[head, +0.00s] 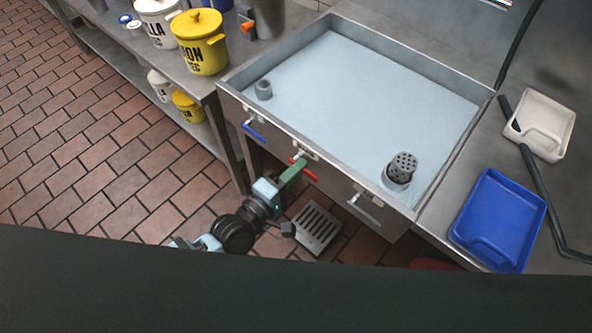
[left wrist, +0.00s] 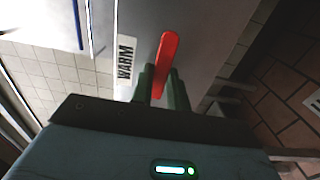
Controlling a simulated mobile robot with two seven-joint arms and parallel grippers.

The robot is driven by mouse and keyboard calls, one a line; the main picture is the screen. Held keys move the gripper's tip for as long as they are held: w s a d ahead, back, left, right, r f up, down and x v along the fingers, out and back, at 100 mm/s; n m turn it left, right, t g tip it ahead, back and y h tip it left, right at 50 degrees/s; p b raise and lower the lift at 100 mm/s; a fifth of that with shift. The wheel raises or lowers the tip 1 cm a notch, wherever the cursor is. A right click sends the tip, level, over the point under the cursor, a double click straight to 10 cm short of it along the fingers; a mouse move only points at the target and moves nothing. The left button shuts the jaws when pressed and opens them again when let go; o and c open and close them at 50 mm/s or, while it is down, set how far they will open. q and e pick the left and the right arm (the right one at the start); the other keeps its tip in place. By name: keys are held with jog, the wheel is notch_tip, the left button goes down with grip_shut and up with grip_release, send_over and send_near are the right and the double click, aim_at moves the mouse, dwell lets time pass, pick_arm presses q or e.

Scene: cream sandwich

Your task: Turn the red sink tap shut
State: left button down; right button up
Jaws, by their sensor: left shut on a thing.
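The red tap handle (head: 304,169) is on the front panel of the sink (head: 360,100), near the middle. In the left wrist view the red handle (left wrist: 165,62) stands between the green fingers of my left gripper (left wrist: 162,85), beside a label reading WARM. My left gripper (head: 292,174) is shut on the red handle in the head view, and its fingers cover part of it. My right gripper is not in view.
A blue tap handle (head: 254,132) is left of the red one, and a grey lever (head: 366,200) is to its right. A blue tray (head: 498,220) and a white tray (head: 541,125) lie right of the sink. Yellow pot (head: 203,56) stands on the left counter. A floor drain (head: 316,228) lies below.

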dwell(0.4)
pick_arm(q)
jog(key=c, duration=1.4)
grip_release()
jog(key=shift+o, duration=0.2)
jog(key=shift+s+a, duration=0.1)
jog(key=v, duration=0.7)
jog(key=shift+s+a+b, duration=0.2)
jog(key=shift+s+b, duration=0.05)
jog(key=shift+b, duration=0.1)
